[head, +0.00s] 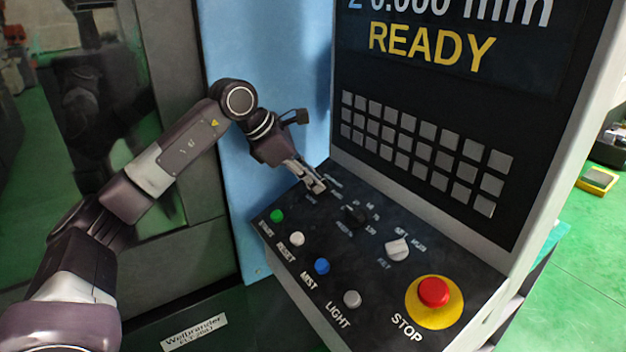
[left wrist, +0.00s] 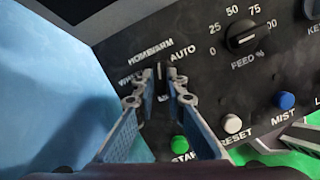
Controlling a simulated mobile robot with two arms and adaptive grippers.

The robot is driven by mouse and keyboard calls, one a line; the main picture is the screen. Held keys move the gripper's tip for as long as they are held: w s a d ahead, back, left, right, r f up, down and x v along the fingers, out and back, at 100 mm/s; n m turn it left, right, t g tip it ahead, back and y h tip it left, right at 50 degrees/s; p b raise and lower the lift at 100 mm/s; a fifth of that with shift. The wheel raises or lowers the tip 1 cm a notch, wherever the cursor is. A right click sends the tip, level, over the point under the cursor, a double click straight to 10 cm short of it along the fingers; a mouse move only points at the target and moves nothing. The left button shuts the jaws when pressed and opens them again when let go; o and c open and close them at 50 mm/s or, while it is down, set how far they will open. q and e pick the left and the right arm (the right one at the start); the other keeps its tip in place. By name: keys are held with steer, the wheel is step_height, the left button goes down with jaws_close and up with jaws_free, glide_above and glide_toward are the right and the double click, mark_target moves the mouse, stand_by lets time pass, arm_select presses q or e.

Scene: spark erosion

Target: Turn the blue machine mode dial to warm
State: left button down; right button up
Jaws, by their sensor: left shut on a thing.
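The mode dial (left wrist: 160,73) is a small dark knob on the black control panel of the blue machine, with the labels HOME, WARM and AUTO around its far side. My left gripper (left wrist: 158,98) is shut on the dial, one finger on each side. The dial's grip bar points roughly toward the WARM label in the left wrist view; the fingers hide part of it and some near labels. In the head view my left gripper (head: 317,186) reaches down to the panel's far left corner and hides most of the dial. My right gripper is not in view.
A black feed dial (head: 355,215) and a light grey key switch (head: 397,249) sit to the right. Green start (head: 277,216), white reset (head: 297,238), blue mist (head: 321,266) and grey light (head: 352,298) buttons line the near side. A red stop button (head: 433,291) stands at the right.

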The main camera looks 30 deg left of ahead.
arm_select(q)
steer(key=c, duration=2)
jaws_free()
steer(key=shift+o, duration=0.2)
steer(key=v, duration=1.2)
steer(key=shift+a, duration=0.1)
